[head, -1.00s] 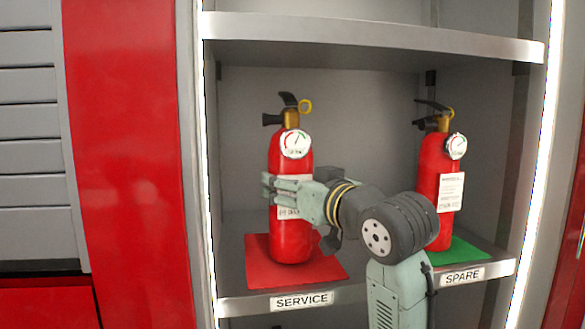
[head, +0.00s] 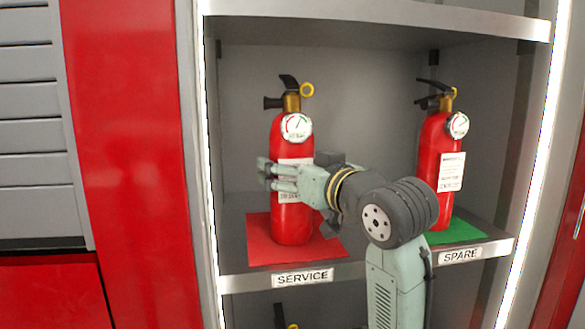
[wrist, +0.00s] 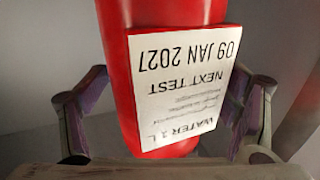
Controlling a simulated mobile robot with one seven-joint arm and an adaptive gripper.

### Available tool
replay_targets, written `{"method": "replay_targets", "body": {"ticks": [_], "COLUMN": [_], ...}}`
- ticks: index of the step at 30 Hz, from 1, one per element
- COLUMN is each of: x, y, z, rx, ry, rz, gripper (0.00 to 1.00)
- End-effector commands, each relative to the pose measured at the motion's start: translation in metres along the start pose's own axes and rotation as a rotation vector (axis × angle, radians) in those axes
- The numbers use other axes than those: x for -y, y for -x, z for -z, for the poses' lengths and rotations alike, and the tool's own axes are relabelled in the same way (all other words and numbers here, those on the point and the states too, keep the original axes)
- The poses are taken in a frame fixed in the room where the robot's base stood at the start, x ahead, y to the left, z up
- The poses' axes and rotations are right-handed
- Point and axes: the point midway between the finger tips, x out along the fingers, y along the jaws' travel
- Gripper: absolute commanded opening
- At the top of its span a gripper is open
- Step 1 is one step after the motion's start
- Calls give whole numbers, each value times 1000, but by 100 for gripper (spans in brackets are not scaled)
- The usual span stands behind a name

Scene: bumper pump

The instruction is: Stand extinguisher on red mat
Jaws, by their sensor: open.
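A red extinguisher (head: 291,225) with a round gauge, brass neck and yellow ring stands upright on the red mat (head: 268,244), on the shelf marked SERVICE. My gripper (head: 270,174) is open around its middle, one finger in front of it. In the wrist view the extinguisher body (wrist: 120,60) and its white label stand between the two spread fingers, with gaps at both sides. Part of the label is hidden by the finger in the head view. The extinguisher's base rests on the mat.
A second red extinguisher (head: 437,150) stands upright on a green mat (head: 462,232) at the right, marked SPARE. My arm passes in front of the gap between them. A shelf (head: 370,12) runs above, and a lit frame edge (head: 204,150) bounds the left. A black handle shows below the shelf.

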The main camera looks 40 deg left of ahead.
Motion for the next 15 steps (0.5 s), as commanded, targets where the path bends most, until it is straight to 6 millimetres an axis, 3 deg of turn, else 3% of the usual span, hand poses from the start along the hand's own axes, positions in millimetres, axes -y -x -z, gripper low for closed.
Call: {"method": "replay_targets", "body": {"ticks": [8,15], "x": [0,-1], "y": [9,57], "z": [1,-1], "rx": [-2,-4], "ry": [1,4], "rz": [-1,-4], "gripper": [81,81]}}
